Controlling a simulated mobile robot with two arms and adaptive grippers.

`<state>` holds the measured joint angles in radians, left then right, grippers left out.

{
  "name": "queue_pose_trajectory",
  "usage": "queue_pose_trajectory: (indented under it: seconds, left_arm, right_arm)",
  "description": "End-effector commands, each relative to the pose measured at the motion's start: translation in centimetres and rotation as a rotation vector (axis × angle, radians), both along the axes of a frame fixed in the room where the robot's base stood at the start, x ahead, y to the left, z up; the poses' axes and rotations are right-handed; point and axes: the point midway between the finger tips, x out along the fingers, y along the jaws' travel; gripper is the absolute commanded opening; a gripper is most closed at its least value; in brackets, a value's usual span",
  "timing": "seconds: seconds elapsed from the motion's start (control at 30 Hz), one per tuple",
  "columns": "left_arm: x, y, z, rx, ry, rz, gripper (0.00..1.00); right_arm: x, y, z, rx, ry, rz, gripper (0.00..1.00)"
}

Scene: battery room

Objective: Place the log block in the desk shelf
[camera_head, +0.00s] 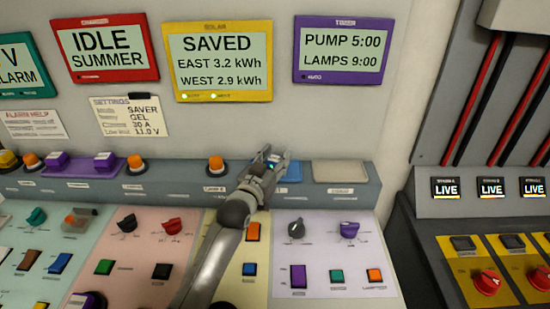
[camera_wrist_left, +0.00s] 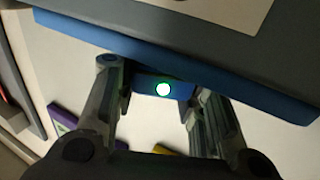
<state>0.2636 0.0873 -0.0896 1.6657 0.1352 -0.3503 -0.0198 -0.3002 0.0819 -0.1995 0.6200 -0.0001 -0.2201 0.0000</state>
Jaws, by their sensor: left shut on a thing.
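My left gripper (camera_head: 272,160) is at the back ledge of the control desk, in front of the wall. In the left wrist view its two fingers (camera_wrist_left: 160,95) are shut on a small blue block with a lit green-white light (camera_wrist_left: 178,87), which I take to be the log block. In the head view the block is mostly hidden by the gripper. A blue pad (camera_head: 292,171) on the ledge is just right of the gripper, and a long blue strip (camera_wrist_left: 235,80) runs close behind the block in the wrist view. I cannot tell whether they touch. My right gripper is out of view.
The grey ledge (camera_head: 385,196) holds orange buttons (camera_head: 216,164), purple blocks (camera_head: 105,160) and a beige pad (camera_head: 340,171). Sloped panels with knobs and switches lie below. Purple (camera_head: 343,48) and yellow (camera_head: 218,60) displays hang above. A dark cabinet (camera_head: 425,250) stands at right.

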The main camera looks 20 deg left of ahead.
Motion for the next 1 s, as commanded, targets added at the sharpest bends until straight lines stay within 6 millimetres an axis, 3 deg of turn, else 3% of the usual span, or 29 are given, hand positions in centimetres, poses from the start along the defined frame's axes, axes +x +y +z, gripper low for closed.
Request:
queue_pose_trajectory:
  seconds: [0.1,0.13,0.3,0.67,0.87,1.0]
  left_arm:
    - [0.0,0.0,-0.3,0.000,0.000,0.000,0.10]
    - [0.0,0.0,-0.3,0.000,0.000,0.000,0.39]
    - [0.0,0.0,-0.3,0.000,0.000,0.000,0.59]
    - [0.0,0.0,0.2,0.000,-0.001,0.000,0.59]
    - [-2.2,0.2,-0.2,0.001,0.002,0.000,0.59]
    - [-4.9,0.5,-0.3,0.002,0.001,0.000,0.59]
  right_arm:
    - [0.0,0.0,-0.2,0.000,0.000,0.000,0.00]
    - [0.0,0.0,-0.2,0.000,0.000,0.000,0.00]
    - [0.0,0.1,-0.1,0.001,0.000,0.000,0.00]
    - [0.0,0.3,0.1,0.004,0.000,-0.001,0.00]
    - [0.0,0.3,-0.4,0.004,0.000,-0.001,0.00]
    - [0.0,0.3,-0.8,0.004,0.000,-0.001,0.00]
